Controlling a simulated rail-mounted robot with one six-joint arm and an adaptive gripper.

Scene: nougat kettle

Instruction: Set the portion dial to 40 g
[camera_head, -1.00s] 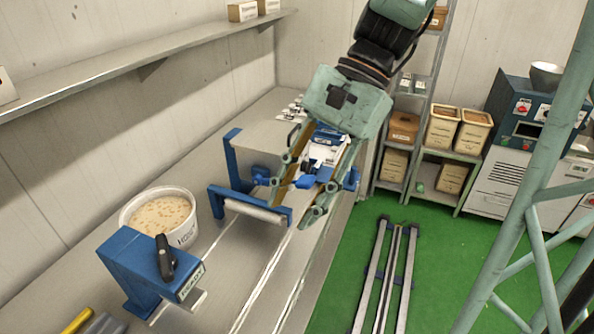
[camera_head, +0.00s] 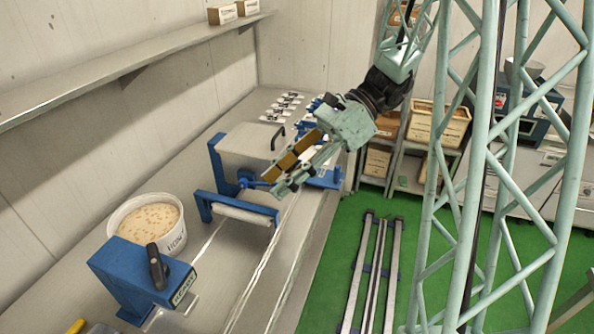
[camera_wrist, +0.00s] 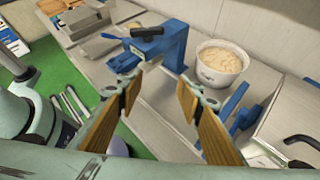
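A blue block-shaped unit (camera_head: 135,272) stands on the near end of the bench, with a black lever-like knob (camera_head: 157,268) and a small label on its front. No dial scale or 40 g mark can be read. In the wrist view what looks like the same blue unit (camera_wrist: 158,45) stands at top centre, with its black knob (camera_wrist: 147,31). My gripper (camera_head: 273,187) is above the bench beside the roller frame, tilted toward the lower left. In the wrist view my gripper (camera_wrist: 160,92) has its fingers well apart, with nothing between them, short of the blue unit.
A white tub of nutty mass (camera_head: 150,220) stands behind the blue unit. A blue frame with a white roller (camera_head: 235,208) lies between the unit and my gripper. A wall shelf (camera_head: 120,75) runs along the left. Green floor with rails (camera_head: 372,270) lies right of the bench.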

